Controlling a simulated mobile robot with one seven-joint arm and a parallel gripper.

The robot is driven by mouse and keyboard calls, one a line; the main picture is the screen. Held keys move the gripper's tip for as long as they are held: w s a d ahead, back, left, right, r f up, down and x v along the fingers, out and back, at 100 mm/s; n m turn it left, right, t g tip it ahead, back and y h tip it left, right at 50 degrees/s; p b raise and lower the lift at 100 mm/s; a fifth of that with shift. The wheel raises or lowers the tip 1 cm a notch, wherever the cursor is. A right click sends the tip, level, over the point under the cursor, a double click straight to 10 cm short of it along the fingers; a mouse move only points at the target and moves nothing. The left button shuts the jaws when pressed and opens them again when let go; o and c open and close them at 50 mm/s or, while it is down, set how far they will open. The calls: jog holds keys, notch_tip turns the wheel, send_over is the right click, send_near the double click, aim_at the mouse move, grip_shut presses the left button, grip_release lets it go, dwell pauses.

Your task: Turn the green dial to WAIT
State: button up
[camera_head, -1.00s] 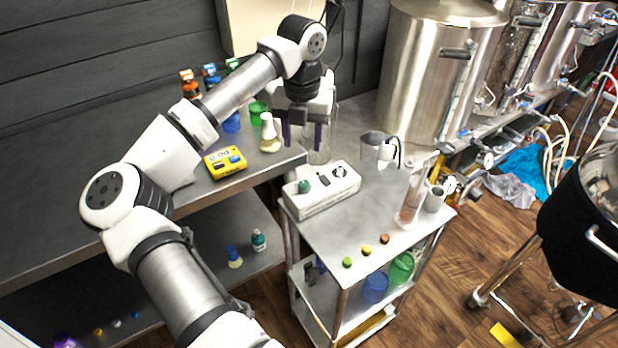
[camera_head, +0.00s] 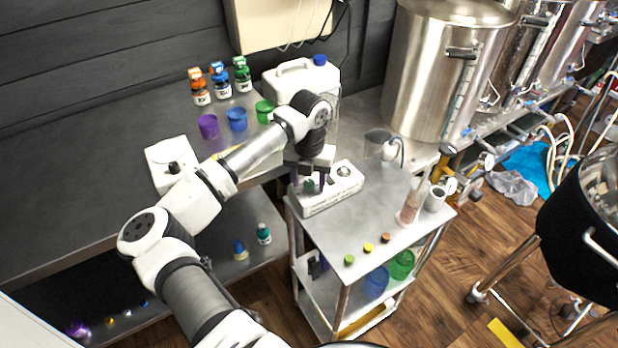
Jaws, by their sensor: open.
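The white control box (camera_head: 335,196) stands on the upper shelf of the steel cart. The green dial (camera_head: 310,187) is at the left end of its top face, with other controls to its right, including a round dial (camera_head: 344,171). My gripper (camera_head: 310,183) points down over the left end of the box. Its dark fingers are apart, one on each side of the green dial as seen here. I cannot tell whether they touch it. The dial's pointer and any WAIT mark are too small or hidden to read.
Small green, yellow and brown round things (camera_head: 368,248) lie on the cart's front edge. A white box with a black knob (camera_head: 161,180), colored cups (camera_head: 237,119) and a white jug (camera_head: 290,84) stand on the bench.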

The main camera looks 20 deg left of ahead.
jog(key=c, duration=1)
jog(key=shift+f+m+b, duration=0.1)
jog(key=shift+m+b, duration=0.2)
jog(key=shift+b, duration=0.3)
